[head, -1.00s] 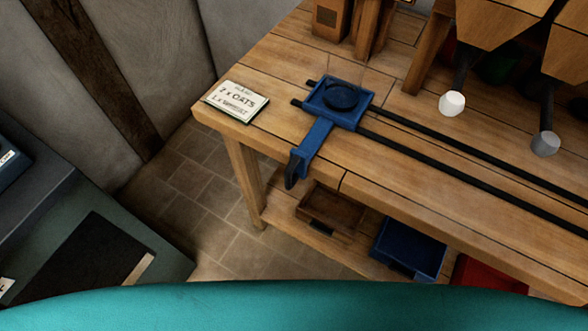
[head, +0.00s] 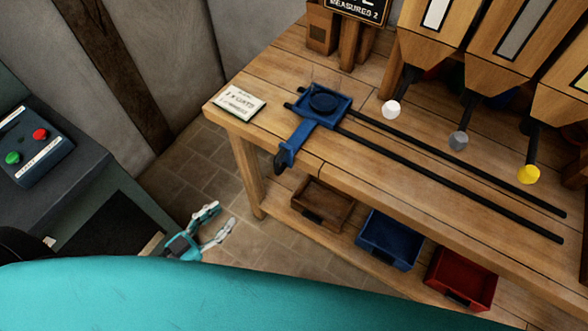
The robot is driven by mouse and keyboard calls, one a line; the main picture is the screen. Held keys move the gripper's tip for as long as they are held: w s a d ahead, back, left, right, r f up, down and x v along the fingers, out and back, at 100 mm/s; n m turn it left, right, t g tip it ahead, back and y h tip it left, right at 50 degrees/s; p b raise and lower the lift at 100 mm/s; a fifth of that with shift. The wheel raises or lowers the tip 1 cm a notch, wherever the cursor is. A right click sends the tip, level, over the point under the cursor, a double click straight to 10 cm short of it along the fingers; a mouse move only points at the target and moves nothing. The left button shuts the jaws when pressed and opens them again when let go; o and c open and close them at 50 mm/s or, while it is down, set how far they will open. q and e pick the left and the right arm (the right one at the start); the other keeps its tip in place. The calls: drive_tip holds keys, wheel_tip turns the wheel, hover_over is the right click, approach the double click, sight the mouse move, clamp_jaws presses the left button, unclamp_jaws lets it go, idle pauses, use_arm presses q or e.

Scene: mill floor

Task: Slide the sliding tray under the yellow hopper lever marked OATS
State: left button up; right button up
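The blue sliding tray (head: 333,117) sits at the left end of two black rails (head: 455,170) on the wooden bench. A round dark dish lies on it, and its blue handle (head: 292,147) sticks out over the bench's front edge. The yellow-knobbed lever (head: 528,174) hangs under the rightmost hopper (head: 556,105), well to the right of the tray. The hopper's label is cut off. My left gripper (head: 214,222) is open and empty above the floor, left of the bench and apart from the tray. My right gripper is not in view.
A white-knobbed lever (head: 391,109) and a grey-knobbed lever (head: 457,140) hang left of the yellow one. An order card (head: 240,102) lies on the bench corner. Brown, blue (head: 390,240) and red (head: 461,278) bins stand on the lower shelf. A button box (head: 32,146) is at left.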

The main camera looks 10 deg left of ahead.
use_arm(q)
wheel_tip(320, 180, up, 4)
drive_tip(key=d+h, duration=0.2)
drive_tip(key=p, duration=0.3)
approach(277, 171)
drive_tip(key=x, duration=1)
drive_tip(key=shift+w+a+r, duration=0.1)
drive_tip(key=shift+w+r, duration=0.15)
drive_tip(key=shift+w, duration=0.1)
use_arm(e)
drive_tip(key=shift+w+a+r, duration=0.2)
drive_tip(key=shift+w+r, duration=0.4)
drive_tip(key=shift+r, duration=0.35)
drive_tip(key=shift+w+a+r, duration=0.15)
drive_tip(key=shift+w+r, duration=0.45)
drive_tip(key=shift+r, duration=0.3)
use_arm(q)
clamp_jaws()
drive_tip(key=shift+f, duration=0.1)
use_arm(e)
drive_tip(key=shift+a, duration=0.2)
